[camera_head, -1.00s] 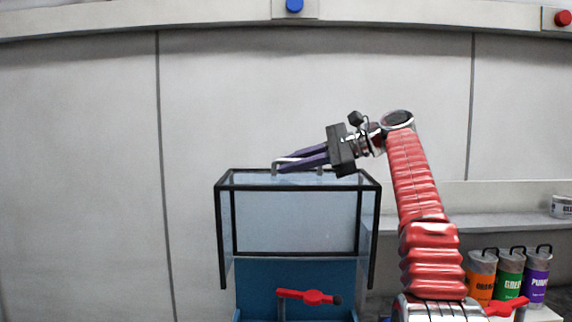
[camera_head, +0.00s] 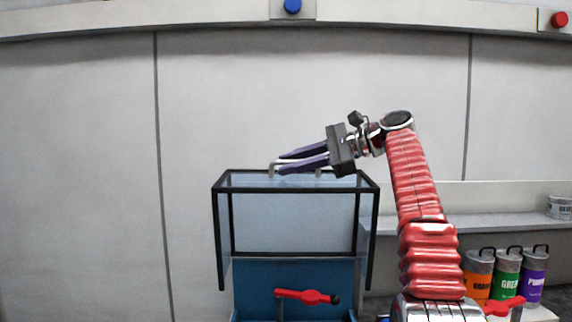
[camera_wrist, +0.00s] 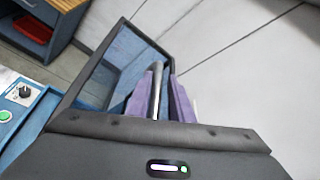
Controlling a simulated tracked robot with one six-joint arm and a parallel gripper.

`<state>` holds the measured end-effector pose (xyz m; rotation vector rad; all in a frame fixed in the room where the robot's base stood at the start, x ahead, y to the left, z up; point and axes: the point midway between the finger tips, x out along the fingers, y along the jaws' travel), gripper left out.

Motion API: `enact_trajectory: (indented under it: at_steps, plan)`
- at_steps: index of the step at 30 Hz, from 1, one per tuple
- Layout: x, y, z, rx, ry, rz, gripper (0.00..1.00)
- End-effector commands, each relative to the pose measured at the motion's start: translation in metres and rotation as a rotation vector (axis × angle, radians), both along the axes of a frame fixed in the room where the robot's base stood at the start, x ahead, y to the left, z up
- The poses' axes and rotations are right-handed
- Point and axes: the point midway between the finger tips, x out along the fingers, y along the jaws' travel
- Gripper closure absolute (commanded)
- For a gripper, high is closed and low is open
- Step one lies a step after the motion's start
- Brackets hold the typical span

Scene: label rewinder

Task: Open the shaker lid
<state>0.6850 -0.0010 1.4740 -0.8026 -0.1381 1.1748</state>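The shaker lid (camera_head: 294,180) is a clear cover with a black frame, in the middle of the head view above a blue base (camera_head: 250,275). It also shows in the wrist view (camera_wrist: 82,80), left of my fingers. A grey bar handle (camera_head: 272,170) runs along its top. My gripper (camera_head: 283,164) has two purple fingers, one on each side of the handle. In the wrist view the handle (camera_wrist: 156,90) lies between the fingers (camera_wrist: 162,80), with a gap visible. The gripper is open around it. Whether a finger touches the handle is unclear.
A red lever (camera_head: 303,296) stands low in front of the base. Orange, green (camera_head: 507,275) and purple labelled canisters stand at right beside my arm. A control panel with a black knob (camera_wrist: 26,91) shows in the wrist view. The wall left of the lid is clear.

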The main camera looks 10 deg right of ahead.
Motion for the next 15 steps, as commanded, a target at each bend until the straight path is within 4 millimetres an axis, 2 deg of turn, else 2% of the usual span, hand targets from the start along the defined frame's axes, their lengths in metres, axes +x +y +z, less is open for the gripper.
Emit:
enact_trajectory:
  at_steps: [5, 10, 15]
  plan:
    - [-0.008, 0.001, 0.010, 0.007, -0.004, -0.002, 0.92]
    - [-0.024, -0.001, 0.034, 0.026, -0.029, -0.015, 1.00]
    - [-0.031, -0.035, 0.054, 0.023, -0.106, -0.108, 1.00]
